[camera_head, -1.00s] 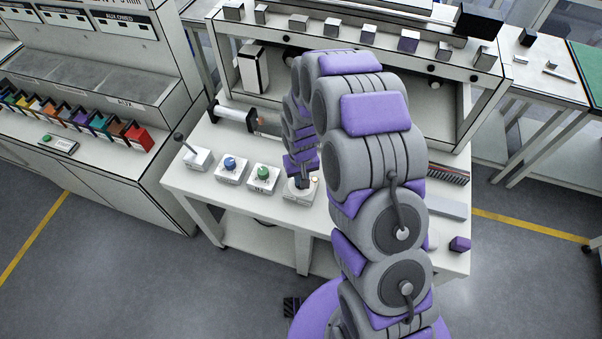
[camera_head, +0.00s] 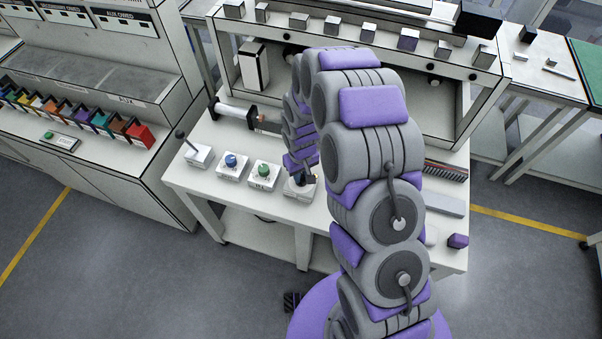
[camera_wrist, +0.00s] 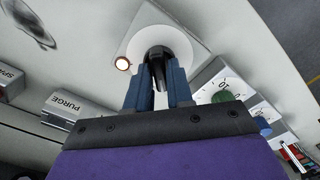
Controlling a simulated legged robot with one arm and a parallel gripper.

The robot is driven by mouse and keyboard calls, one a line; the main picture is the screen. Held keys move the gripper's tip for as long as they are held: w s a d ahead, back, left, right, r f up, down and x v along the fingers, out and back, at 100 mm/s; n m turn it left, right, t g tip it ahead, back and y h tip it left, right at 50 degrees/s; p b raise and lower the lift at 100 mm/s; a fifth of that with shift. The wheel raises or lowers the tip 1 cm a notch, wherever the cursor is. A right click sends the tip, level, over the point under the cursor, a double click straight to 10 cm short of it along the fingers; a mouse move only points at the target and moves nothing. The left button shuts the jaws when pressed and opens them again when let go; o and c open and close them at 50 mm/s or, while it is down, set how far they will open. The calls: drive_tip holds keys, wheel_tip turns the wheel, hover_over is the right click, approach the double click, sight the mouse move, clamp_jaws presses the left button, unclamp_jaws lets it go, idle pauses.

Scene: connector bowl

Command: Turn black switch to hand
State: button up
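The black switch (camera_wrist: 157,57) is a dark knob on a round pale disc, on a white box (camera_wrist: 185,25) with a small lit round button (camera_wrist: 123,63) beside it. In the wrist view my gripper (camera_wrist: 160,70) has its two blue fingers close on either side of the knob, with no clear gap, and looks shut on it. The fingers hide part of the knob, and I cannot read any position marks around it. In the head view my gripper (camera_head: 304,180) is at the same box (camera_head: 298,194), at the table's front edge, and mostly covers the switch.
A shelf with several small blocks (camera_head: 409,39) rises at the back. A purple block (camera_head: 458,241) sits at the right.

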drive_tip(key=o, duration=0.3)
wheel_tip(320, 180, up, 17)
drive_tip(key=shift+r+p, duration=0.15)
drive_tip(key=shift+p, duration=0.8)
